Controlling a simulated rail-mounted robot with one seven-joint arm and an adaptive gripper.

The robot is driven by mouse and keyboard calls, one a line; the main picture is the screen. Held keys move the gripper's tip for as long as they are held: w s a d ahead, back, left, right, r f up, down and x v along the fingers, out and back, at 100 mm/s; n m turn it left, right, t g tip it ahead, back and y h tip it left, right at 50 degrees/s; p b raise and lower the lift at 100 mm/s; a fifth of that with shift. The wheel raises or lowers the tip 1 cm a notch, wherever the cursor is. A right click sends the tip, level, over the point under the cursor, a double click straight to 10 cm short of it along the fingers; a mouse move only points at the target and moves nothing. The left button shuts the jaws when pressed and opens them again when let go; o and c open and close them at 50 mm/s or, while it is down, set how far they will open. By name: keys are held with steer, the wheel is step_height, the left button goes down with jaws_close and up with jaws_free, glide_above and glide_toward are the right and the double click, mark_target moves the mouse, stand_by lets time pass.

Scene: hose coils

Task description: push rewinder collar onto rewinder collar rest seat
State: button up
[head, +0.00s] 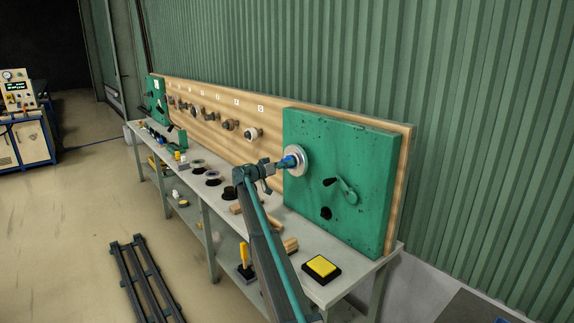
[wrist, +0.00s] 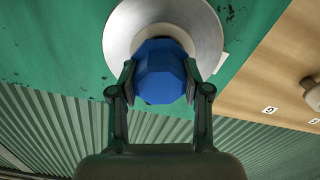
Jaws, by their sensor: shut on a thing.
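The rewinder collar looks to be the blue faceted piece (wrist: 160,75) between the fingers in the wrist view; it is small and blue in the head view (head: 290,161). My gripper (head: 283,163) is shut on it, one finger on each side, in the wrist view (wrist: 160,84). Behind the collar is a round silver disc (head: 296,158) on the green panel (head: 345,210), probably the rest seat. The disc also fills the top of the wrist view (wrist: 120,32). The collar overlaps the disc's middle. Whether it is fully seated is hidden.
A black lever (head: 347,190) sticks out of the green panel, right of the disc. A wooden board (head: 220,116) with several fittings runs left. On the bench below are a yellow-topped box (head: 321,267) and wooden blocks (head: 290,244).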

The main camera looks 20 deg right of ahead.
steer(key=shift+c, duration=1.2)
steer(key=o, duration=0.7)
jaws_close()
steer(key=shift+s+a+b, duration=0.1)
steer(key=shift+a+b, duration=0.25)
steer(key=shift+b, duration=0.05)
steer(key=shift+b+v, duration=1.3)
steer(key=shift+v, duration=0.35)
